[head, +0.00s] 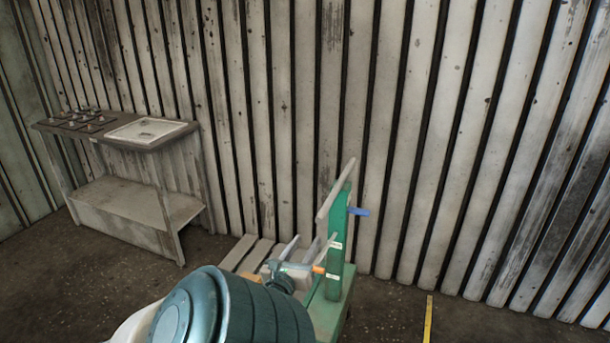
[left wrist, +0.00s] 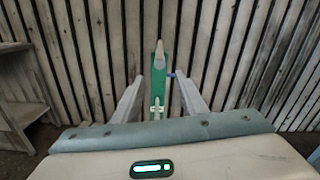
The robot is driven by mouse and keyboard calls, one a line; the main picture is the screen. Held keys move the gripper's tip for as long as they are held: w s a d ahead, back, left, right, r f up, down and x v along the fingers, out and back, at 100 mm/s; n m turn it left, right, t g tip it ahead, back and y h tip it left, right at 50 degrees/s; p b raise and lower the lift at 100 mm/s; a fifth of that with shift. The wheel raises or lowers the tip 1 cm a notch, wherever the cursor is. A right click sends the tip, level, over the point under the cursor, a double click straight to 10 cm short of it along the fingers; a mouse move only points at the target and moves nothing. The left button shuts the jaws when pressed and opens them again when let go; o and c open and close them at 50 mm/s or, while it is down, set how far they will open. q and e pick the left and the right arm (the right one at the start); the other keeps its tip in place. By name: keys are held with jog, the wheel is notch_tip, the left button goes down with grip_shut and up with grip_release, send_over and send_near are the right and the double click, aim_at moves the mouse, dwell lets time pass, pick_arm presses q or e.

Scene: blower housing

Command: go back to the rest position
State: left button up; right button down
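My left gripper (head: 314,241) is low in the middle of the head view, at the end of my teal and white arm. Its two pale fingers stand apart with nothing seen between them, and they also show open in the left wrist view (left wrist: 159,80). A green upright stand (head: 338,240) rises just beyond and to the right of it. The stand has a slanted grey bar at its top and a blue piece (head: 359,211) on its side. In the left wrist view the green stand (left wrist: 158,88) appears behind the gap between the fingers. I cannot tell whether they touch it. My right gripper is not in view.
A worn bench (head: 157,143) with a pale tray and several small parts on top stands against the corrugated wall at the left. Pale slats (head: 240,254) lie low behind my arm. A yellow floor line (head: 428,322) is at the lower right. Floor between bench and arm is clear.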

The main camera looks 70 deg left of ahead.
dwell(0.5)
pick_arm(q)
jog(key=s+d+f+n+g+h, duration=0.2)
jog(key=s+d+f+n, duration=0.15)
jog(key=f, duration=0.95)
jog(key=s+d+f+n+g+h, duration=0.25)
jog(key=d+f, duration=0.25)
jog(key=f, duration=0.8)
jog(key=s+d+f+n+g+h, duration=0.2)
jog(key=d+f+n, duration=0.2)
jog(key=f, duration=0.9)
jog(key=s+d+f+n+g+h, duration=0.1)
jog(key=s+d+f+n+h, duration=0.1)
jog(key=s+d+f, duration=0.3)
jog(key=s+d+f+n+g+h, duration=0.2)
jog(key=s+d+f+n, duration=0.3)
jog(key=d+f, duration=0.5)
jog(key=s+d+f+n+g+h, duration=0.1)
jog(key=s+d+f+n+h, duration=0.2)
jog(key=d+f, duration=0.5)
jog(key=s+d+n, duration=0.1)
jog(key=s+d, duration=0.1)
jog(key=d, duration=0.8)
jog(key=shift+f, duration=0.3)
